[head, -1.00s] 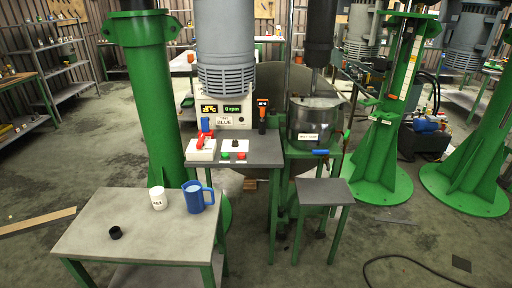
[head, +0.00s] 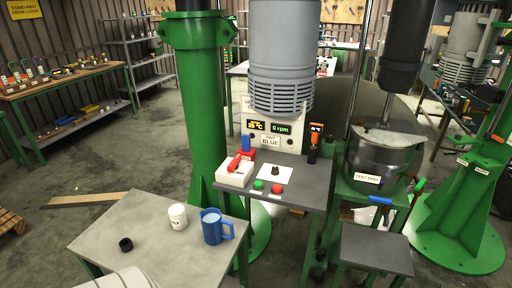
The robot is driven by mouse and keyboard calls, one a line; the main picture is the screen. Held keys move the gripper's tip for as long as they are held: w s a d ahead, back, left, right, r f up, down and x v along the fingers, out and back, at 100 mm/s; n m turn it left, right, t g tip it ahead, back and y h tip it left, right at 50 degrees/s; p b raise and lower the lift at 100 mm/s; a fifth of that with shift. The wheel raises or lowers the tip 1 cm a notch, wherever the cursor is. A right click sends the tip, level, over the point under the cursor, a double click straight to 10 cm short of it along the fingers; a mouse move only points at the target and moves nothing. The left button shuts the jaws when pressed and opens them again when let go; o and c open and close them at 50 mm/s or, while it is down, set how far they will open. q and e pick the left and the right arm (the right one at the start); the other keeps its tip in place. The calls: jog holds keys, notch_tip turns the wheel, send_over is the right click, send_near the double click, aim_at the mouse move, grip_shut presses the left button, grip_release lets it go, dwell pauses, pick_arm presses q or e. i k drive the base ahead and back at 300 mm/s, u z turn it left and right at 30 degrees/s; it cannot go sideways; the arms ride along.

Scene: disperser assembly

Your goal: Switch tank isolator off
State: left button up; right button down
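A white switch box with a red lever handle (head: 236,170) stands on the left of the grey control bench (head: 300,197); it looks like the isolator. The handle slants up toward the right; I cannot read its on or off marking. Just behind it is a blue upright part with a red base (head: 247,150). The metal tank (head: 383,158), labelled as a test tank, stands to the right with a blue handle (head: 380,200) at its front. Neither gripper is in view; only a pale, rounded shape shows at the bottom left edge, probably part of my arm.
Green button (head: 258,185), red button (head: 277,188) and black knob (head: 275,172) sit beside the switch box. A front table (head: 160,245) holds a white cup (head: 178,216), blue mug (head: 213,226) and black cap (head: 126,244). A green column (head: 207,110) rises left of the bench.

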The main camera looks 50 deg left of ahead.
aim_at(234, 165)
jog(key=u, duration=0.3)
jog(key=i, duration=1.05)
jog(key=u, duration=1.45)
jog(key=i, duration=0.7)
jog(key=u, duration=0.7)
